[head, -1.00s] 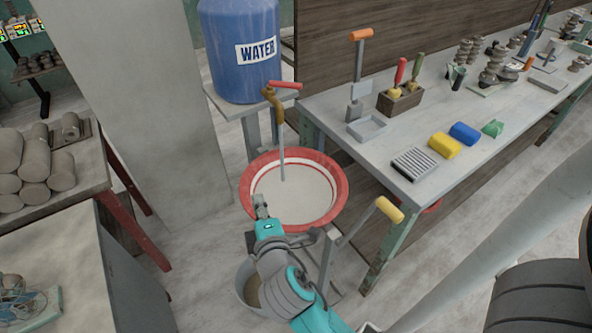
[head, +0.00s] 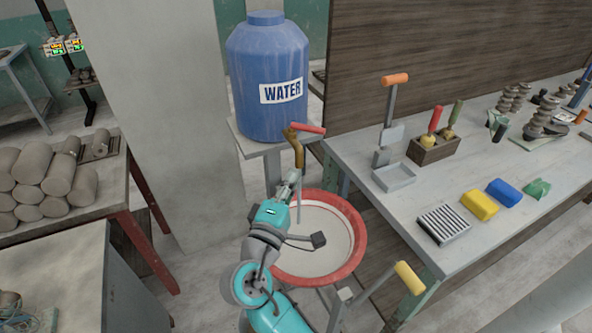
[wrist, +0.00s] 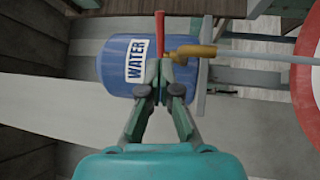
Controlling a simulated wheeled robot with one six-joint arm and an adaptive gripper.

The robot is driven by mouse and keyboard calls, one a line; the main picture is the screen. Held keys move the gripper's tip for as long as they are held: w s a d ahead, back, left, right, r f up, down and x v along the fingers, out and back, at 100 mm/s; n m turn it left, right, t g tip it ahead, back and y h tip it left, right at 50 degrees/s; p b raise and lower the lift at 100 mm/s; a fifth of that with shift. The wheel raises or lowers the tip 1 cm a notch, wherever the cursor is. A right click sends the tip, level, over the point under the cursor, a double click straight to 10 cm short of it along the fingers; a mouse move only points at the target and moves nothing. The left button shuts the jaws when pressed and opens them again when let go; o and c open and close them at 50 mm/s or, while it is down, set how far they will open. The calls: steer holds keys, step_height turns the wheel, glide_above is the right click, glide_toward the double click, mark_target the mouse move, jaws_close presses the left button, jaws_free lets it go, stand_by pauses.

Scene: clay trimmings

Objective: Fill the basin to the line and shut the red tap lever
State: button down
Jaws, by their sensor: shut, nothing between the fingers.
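The brass tap (head: 297,150) on the blue water barrel (head: 268,85) has its red lever (head: 311,128) pointing right in the head view. A thin pale stream (head: 299,208) runs from the tap into the red-rimmed white basin (head: 357,225). The water's height against the basin's inner line is hard to tell. My gripper (head: 294,176) is shut and empty, just below the tap in the head view. In the wrist view, my fingertips (wrist: 172,66) overlap the near end of the red lever (wrist: 160,35); contact cannot be told. The brass tap (wrist: 193,51) is beside them.
A workbench (head: 375,215) on the right holds a tool block (head: 434,150), yellow (head: 480,205) and blue (head: 504,193) blocks. A yellow-handled crank (head: 408,278) stands at the basin's front right. Clay rolls (head: 45,172) lie on the left table. Floor left of the basin is open.

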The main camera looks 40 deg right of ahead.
mark_target(308, 128)
steer(key=x, duration=1.2)
steer(key=shift+d+n+t+y, duration=0.4)
steer(key=shift+n+t+y, duration=0.15)
steer(key=shift+t, duration=0.35)
steer(key=shift+w+d+n+t+y, duration=0.35)
steer(key=shift+d+t+y, duration=0.1)
steer(key=shift+d, duration=0.25)
steer(key=shift+w+d+n+t+y, duration=0.2)
steer(key=shift+d+n+t+y, duration=0.15)
steer(key=shift+d, duration=0.3)
steer(key=shift+w+d+n+t+y, duration=0.35)
steer(key=shift+d+t, duration=0.15)
steer(key=shift+d, duration=0.3)
